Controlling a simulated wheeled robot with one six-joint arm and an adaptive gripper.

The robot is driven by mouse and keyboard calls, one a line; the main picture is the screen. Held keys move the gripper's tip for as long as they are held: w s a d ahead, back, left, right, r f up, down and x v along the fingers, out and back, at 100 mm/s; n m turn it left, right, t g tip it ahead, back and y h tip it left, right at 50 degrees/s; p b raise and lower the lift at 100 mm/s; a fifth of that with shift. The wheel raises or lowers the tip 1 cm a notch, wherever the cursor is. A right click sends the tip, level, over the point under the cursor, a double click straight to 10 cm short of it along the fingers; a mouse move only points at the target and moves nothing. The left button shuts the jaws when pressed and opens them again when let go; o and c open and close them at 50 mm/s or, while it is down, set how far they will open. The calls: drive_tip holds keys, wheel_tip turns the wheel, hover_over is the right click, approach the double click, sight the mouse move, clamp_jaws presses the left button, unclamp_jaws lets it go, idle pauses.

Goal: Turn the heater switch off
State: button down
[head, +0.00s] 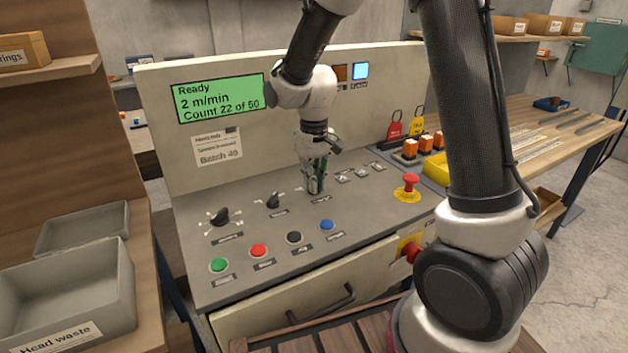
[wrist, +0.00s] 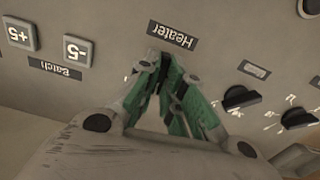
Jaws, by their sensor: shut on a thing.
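The heater switch is hidden between the fingertips of my gripper (head: 315,186). Its place is marked by the black "Heater" label (wrist: 171,36) in the wrist view. My gripper also shows in the wrist view (wrist: 162,64), its green-padded fingers pointing down at the sloped control panel (head: 262,237) and closed at the spot beside that label. It is shut on the switch. Which way the switch is set cannot be seen. The green display (head: 218,97) reads "Ready", "2 m/min" and "Count 22 of 50".
Two black knobs stand left of my gripper, the nearer (head: 273,201) and the farther (head: 219,217). Green, red, black and blue buttons line the front. A red emergency stop (head: 410,183) stands to the right. Batch buttons (wrist: 78,50) lie beside the heater label.

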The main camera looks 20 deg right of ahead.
drive_tip(key=n, duration=0.4)
drive_tip(key=shift+n, duration=2.1)
drive_tip(key=c, duration=1.5)
unclamp_jaws()
drive_tip(key=shift+c, duration=0.2)
wheel_tip(320, 180, up, 12)
